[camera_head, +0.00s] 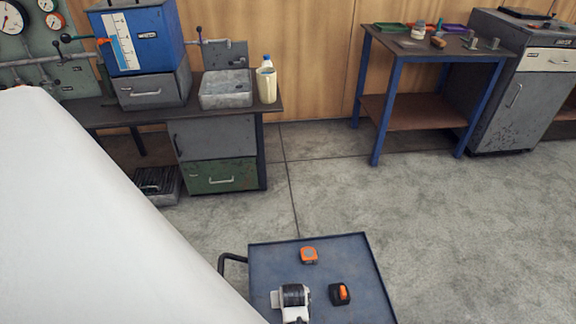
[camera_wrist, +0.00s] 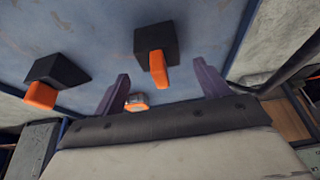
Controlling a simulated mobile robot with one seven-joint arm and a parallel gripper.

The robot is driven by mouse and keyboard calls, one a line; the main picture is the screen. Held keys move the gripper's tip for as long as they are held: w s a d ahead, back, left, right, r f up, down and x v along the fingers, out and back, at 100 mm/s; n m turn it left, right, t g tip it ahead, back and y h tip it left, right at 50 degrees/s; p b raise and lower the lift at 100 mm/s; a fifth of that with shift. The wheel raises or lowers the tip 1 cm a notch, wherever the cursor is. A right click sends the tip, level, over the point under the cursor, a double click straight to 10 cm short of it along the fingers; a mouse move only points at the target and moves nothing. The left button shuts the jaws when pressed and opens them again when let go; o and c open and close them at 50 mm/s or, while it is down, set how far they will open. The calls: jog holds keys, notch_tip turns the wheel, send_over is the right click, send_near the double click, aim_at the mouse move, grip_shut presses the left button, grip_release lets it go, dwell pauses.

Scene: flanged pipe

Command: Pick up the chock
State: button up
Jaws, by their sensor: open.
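In the wrist view, a black block with an orange handle (camera_wrist: 155,50), a chock by its look, lies on the blue tray top between and beyond my fingertips. A second black and orange block (camera_wrist: 60,75) lies to its left, outside the fingers. My gripper (camera_wrist: 163,80) is open and empty, its two dark fingers apart. In the head view, one black and orange block (camera_head: 340,293) lies right of the white and black end of my arm (camera_head: 293,296). The other block does not show there; my arm may hide it.
An orange tape measure (camera_head: 309,255) lies on the blue tray top (camera_head: 270,262); it shows between the fingers in the wrist view (camera_wrist: 137,102). A workbench (camera_head: 265,118) and a blue-legged table (camera_head: 375,130) stand behind, with clear floor between.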

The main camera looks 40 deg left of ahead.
jog(key=shift+x, duration=2)
jog(key=c, duration=1.2)
jog(key=shift+r, duration=0.1)
